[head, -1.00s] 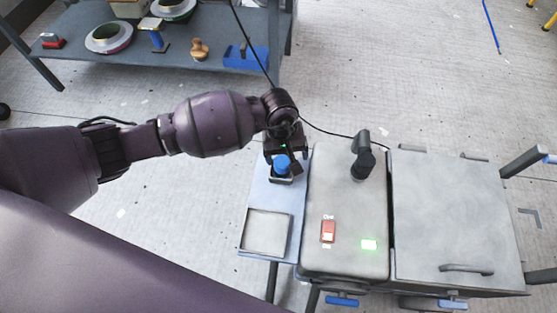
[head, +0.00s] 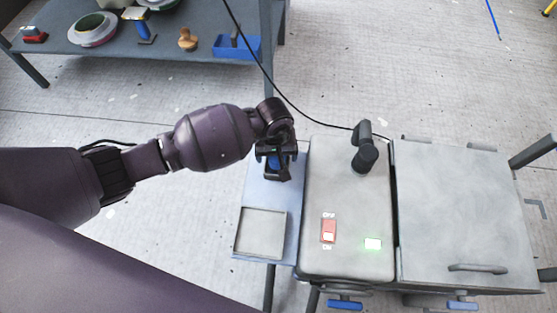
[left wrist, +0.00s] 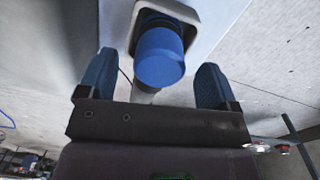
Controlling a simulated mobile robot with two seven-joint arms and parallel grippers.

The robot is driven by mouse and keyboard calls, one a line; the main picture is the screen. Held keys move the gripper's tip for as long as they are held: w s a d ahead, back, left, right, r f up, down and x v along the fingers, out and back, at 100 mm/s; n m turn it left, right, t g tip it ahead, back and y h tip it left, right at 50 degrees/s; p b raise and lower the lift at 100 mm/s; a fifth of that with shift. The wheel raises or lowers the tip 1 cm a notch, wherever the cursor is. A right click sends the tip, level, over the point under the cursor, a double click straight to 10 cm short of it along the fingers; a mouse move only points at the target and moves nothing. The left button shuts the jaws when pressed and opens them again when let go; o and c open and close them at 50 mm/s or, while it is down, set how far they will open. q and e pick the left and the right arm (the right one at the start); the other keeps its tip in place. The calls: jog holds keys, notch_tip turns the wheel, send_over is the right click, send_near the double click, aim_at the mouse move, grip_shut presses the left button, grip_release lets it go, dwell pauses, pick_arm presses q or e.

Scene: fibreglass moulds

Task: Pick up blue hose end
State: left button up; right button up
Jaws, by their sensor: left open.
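The blue hose end (left wrist: 160,58) is a blue cylinder standing in a pale square holder (left wrist: 190,12), seen close in the left wrist view. My left gripper (left wrist: 156,78) is open, with one blue-padded finger on each side of the hose end and a visible gap on both sides. In the head view my left gripper (head: 277,172) is over the blue side shelf (head: 256,193) and hides most of the hose end. My right gripper is not in view.
A grey machine (head: 340,200) with a red switch (head: 329,231), a green light and a black upright spout (head: 364,150) stands just right. A shallow grey tray (head: 261,234) lies on the side shelf's front. A black cable runs behind the gripper. A workbench (head: 80,55) stands upper left.

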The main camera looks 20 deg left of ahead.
pick_arm(q)
notch_tip(320, 180, down, 3)
jog(key=shift+r+b, duration=0.15)
jog(key=shift+b, duration=0.15)
jog(key=shift+r, duration=0.1)
jog(key=shift+c, duration=0.5)
jog(key=c, duration=1)
jog(key=shift+r, duration=0.1)
